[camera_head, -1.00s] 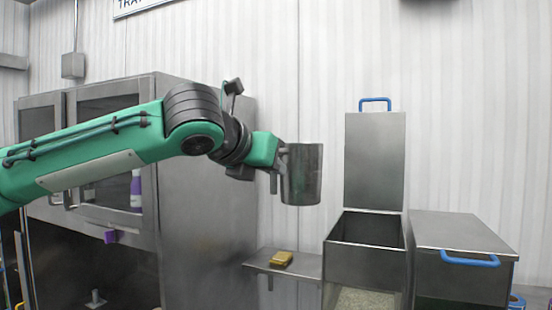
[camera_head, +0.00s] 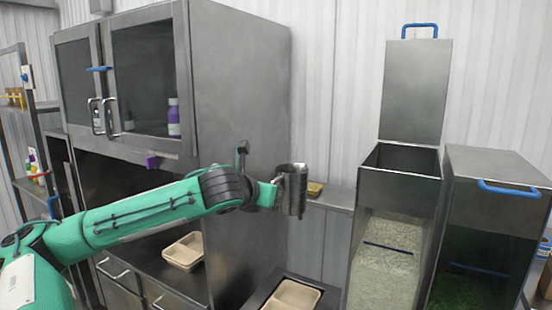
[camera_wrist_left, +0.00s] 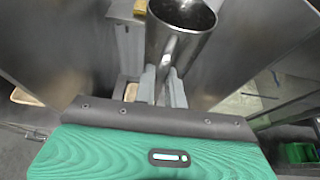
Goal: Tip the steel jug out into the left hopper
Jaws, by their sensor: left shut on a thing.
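The steel jug (camera_head: 294,190) is held upright by its handle in my left gripper (camera_head: 276,192), in front of the small shelf in the head view. In the left wrist view the jug (camera_wrist_left: 181,38) is at the top middle, with my left gripper's fingers (camera_wrist_left: 163,88) shut on its handle. I cannot tell what the jug holds; its inside looks dark. The left hopper (camera_head: 400,190) stands right of the jug, apart from it. Its lid (camera_head: 412,90) is raised and its top is open. Pale grains show through its front. My right gripper is not in view.
The right hopper (camera_head: 495,195) has its lid down and green contents low inside. A steel cabinet (camera_head: 240,110) stands close behind my left arm. Tan trays (camera_head: 184,250) sit on the counter and at the bottom middle. A yellow sponge (camera_head: 315,188) lies on the shelf.

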